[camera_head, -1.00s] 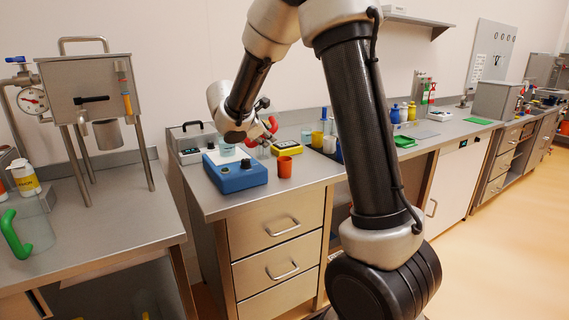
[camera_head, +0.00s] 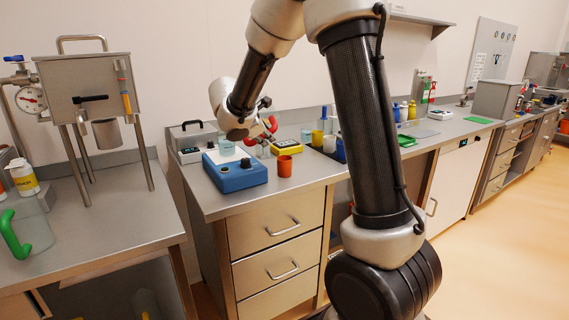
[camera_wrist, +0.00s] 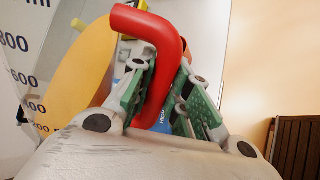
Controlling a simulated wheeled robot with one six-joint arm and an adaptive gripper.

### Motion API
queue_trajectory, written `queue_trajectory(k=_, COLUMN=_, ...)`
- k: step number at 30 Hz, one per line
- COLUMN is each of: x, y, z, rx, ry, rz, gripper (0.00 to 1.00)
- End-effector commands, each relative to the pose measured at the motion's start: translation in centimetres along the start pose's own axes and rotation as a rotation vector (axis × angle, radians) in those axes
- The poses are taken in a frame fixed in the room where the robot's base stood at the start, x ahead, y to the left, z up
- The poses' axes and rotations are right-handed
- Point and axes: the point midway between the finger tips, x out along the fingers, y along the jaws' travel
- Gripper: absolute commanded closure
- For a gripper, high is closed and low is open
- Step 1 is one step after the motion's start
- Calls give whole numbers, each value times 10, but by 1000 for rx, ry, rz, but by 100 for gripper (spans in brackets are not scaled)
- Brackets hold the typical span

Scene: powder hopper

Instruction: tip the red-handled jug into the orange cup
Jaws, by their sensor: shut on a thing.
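My gripper (camera_wrist: 155,88) is shut on the red handle (camera_wrist: 160,40) of the jug, with the green finger pads on either side of it. The jug's pale wall (camera_wrist: 25,60) with printed volume marks shows at the left of the wrist view. A yellow-orange shape lies beside these marks; I cannot tell if it is the contents. In the head view the red handle (camera_head: 271,125) shows by my gripper, and the jug's body is mostly hidden. The orange cup (camera_head: 284,167) stands upright on the bench, to the right of the blue device and below right of my gripper.
The blue device (camera_head: 236,175) sits on the bench left of the cup. A yellow device (camera_head: 287,146) lies behind the cup. Yellow and blue containers stand further right, partly behind my arm. A steel hopper (camera_head: 88,85) stands at the left, with a green-handled jug (camera_head: 30,232) before it.

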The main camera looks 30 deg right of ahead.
Motion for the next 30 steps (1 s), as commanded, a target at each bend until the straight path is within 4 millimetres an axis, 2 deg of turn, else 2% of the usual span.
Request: queue_trajectory(k=30, x=-5, y=-1, z=-2, rx=42, ry=46, rz=7, gripper=100)
